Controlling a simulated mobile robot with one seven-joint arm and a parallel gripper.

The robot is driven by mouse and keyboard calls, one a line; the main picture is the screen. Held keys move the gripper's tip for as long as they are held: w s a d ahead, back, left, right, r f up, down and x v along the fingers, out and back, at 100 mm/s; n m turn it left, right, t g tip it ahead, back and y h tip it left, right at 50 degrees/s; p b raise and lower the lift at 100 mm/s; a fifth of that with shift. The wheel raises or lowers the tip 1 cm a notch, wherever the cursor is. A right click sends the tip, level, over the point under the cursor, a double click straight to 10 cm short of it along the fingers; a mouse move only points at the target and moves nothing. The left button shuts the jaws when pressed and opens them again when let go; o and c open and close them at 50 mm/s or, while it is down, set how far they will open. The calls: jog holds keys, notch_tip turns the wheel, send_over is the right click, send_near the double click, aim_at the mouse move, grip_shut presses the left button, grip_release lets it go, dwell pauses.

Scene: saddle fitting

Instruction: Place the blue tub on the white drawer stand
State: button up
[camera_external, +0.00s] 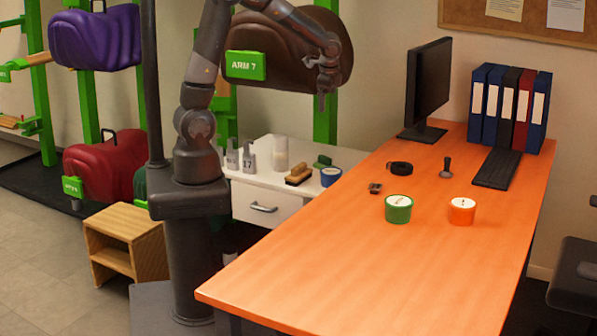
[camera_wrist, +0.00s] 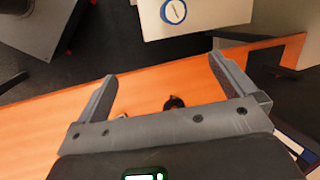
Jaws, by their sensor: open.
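The blue tub (camera_external: 331,176) with a pale top stands on the white drawer stand (camera_external: 243,190), near its right end beside the desk. The wrist view shows the tub (camera_wrist: 173,12) from above, on the stand's white top (camera_wrist: 215,20), at the upper edge of the picture. My gripper (camera_external: 322,98) is raised well above the stand and desk, in front of the brown saddle. In the wrist view my gripper (camera_wrist: 162,70) has its fingers spread with nothing between them. It is apart from the tub.
The orange desk (camera_external: 330,255) carries a green tub (camera_external: 398,209), an orange tub (camera_external: 462,211), black tape (camera_external: 400,168), a monitor (camera_external: 428,90) and binders (camera_external: 510,105). A brush (camera_external: 299,176) and bottles share the stand. The desk's front is clear.

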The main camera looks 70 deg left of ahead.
jog(key=s+d+r+n+t+h, duration=0.2)
jog(key=s+d+r, duration=0.3)
jog(key=s, duration=0.6)
jog(key=s+d+r+n+t+h, duration=0.2)
jog(key=s+d+r+n, duration=0.3)
jog(key=s+d, duration=0.3)
jog(key=s, duration=0.4)
jog(key=shift+s+d, duration=0.15)
jog(key=shift+s, duration=0.1)
